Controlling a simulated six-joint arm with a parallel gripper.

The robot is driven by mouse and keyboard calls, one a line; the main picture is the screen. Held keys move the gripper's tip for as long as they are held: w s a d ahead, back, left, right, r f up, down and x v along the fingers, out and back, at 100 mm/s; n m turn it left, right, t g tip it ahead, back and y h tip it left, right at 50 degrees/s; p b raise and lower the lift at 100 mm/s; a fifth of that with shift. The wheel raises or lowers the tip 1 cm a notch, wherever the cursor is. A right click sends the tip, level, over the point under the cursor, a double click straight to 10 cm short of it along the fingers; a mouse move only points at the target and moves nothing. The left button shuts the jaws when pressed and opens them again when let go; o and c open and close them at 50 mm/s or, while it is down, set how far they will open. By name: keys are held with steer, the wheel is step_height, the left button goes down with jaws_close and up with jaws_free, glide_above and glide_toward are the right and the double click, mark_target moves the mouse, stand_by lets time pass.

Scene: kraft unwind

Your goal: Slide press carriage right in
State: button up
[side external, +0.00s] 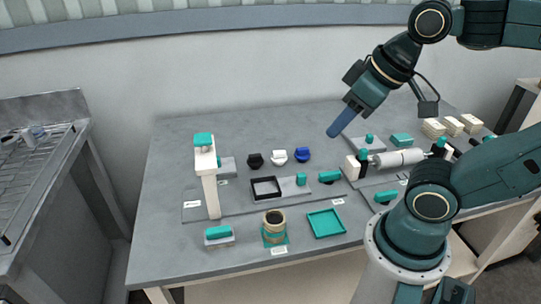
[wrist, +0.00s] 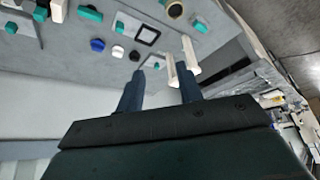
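The press carriage is not labelled legibly, so I cannot be sure which part it is. A black square frame (side external: 266,188) lies on a grey base strip, beside a plate with a small teal handle (side external: 301,179) on its right. The frame (wrist: 148,34) and handle (wrist: 119,27) also show in the wrist view. A tall white post with a teal top (side external: 204,165) stands at the strip's left. My gripper (side external: 331,134) is up in the air, right of and above the frame, touching nothing. In the wrist view its two blue fingers (wrist: 160,69) are apart, with nothing held.
Black (side external: 255,160), white (side external: 279,157) and blue (side external: 302,155) knobs stand behind the frame. In front are a ringed cylinder (side external: 275,222), a teal tray (side external: 326,223) and a teal-topped block (side external: 219,234). A white roll (side external: 398,158) lies right. The air around my gripper is free.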

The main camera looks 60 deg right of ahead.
steer(key=shift+o, duration=1)
steer(key=m+g, duration=0.6)
steer(key=m, duration=0.3)
glide_above(301, 174)
step_height(301, 174, down, 15)
steer(key=shift+s, duration=0.1)
steer(key=shift+f, duration=0.2)
steer(key=shift+f, duration=6.75)
